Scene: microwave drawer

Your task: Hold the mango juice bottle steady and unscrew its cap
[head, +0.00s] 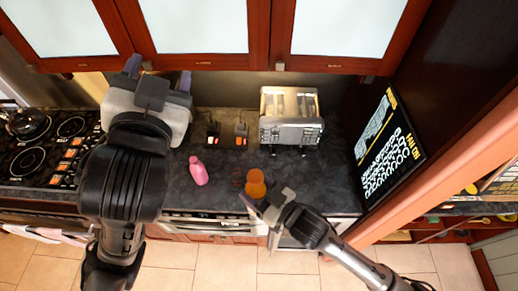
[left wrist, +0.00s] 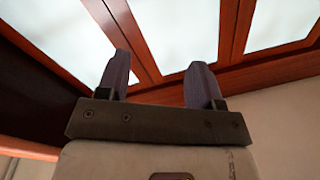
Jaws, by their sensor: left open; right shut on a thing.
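An orange bottle (head: 256,187), which looks like the mango juice bottle, stands near the front edge of the dark counter. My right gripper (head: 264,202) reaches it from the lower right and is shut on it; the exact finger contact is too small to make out. The cap cannot be told clearly from the bottle. My left gripper (head: 159,73) is raised high at the left, well away from the bottle, pointing toward the upper cabinets. Its two fingers are spread and empty, as the left wrist view also shows (left wrist: 162,78).
A silver toaster (head: 290,118) and small dark items (head: 241,133) are behind. A stove (head: 38,150) is left, a dark sign (head: 388,145) right. Cabinets (head: 200,62) hang above.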

